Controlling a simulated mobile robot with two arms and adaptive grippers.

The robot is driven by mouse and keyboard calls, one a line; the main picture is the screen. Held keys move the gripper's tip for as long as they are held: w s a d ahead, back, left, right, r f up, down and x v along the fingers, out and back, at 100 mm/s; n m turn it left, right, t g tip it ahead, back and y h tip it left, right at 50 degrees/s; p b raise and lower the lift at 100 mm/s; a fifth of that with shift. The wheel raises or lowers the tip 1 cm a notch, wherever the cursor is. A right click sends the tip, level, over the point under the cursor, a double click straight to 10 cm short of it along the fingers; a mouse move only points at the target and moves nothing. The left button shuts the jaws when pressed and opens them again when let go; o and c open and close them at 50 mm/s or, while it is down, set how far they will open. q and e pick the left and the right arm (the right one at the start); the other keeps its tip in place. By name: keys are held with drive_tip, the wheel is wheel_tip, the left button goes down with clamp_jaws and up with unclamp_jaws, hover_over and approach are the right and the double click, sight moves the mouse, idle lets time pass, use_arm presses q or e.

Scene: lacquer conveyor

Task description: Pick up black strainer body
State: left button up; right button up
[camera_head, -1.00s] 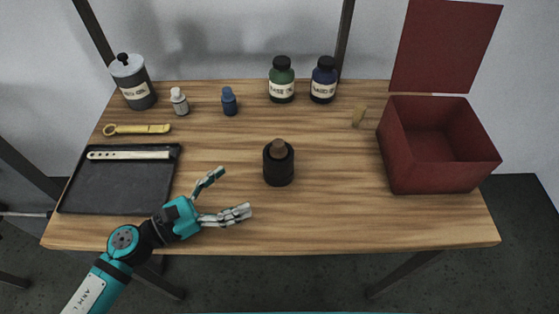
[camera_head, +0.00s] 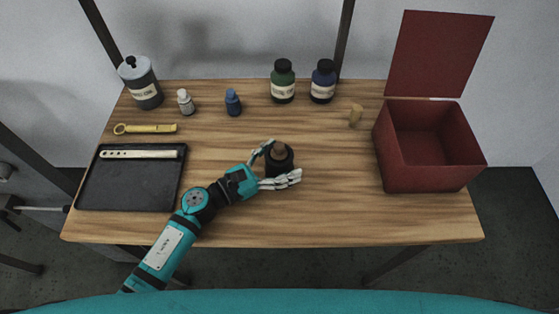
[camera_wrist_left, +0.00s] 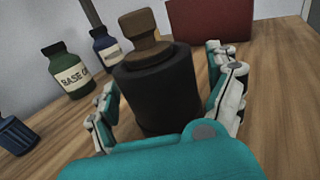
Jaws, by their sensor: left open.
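The black strainer body (camera_head: 279,162) is a short dark cylinder standing upright at the middle of the wooden table, with a brown piece (camera_head: 278,149) rising from its top. My left gripper (camera_head: 279,164) is open, with one finger on each side of the cylinder. In the left wrist view the black cylinder (camera_wrist_left: 160,90) stands between the open fingers, with its brown top piece (camera_wrist_left: 143,32) above. The palm hides its lower front. I cannot tell whether the fingers touch it. My right gripper is in neither view.
A dark tray (camera_head: 128,191) with a pale perforated strip lies at the left. Several bottles, including a green one (camera_head: 283,88) and a blue one (camera_head: 323,85), stand along the back. An open red box (camera_head: 430,178) is at the right. The front right table is clear.

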sight(272, 157)
use_arm(q)
drive_tip(key=shift+a, duration=0.1)
drive_tip(key=shift+c, duration=1.1)
drive_tip(key=c, duration=1.3)
drive_tip(key=shift+r, duration=0.1)
drive_tip(key=shift+r, duration=1.6)
drive_tip(key=s, duration=0.5)
drive_tip(key=s+r+b, duration=0.1)
drive_tip(key=s, duration=0.4)
drive_tip(key=s+b, duration=0.1)
drive_tip(key=s, duration=0.5)
drive_tip(key=shift+r, duration=0.3)
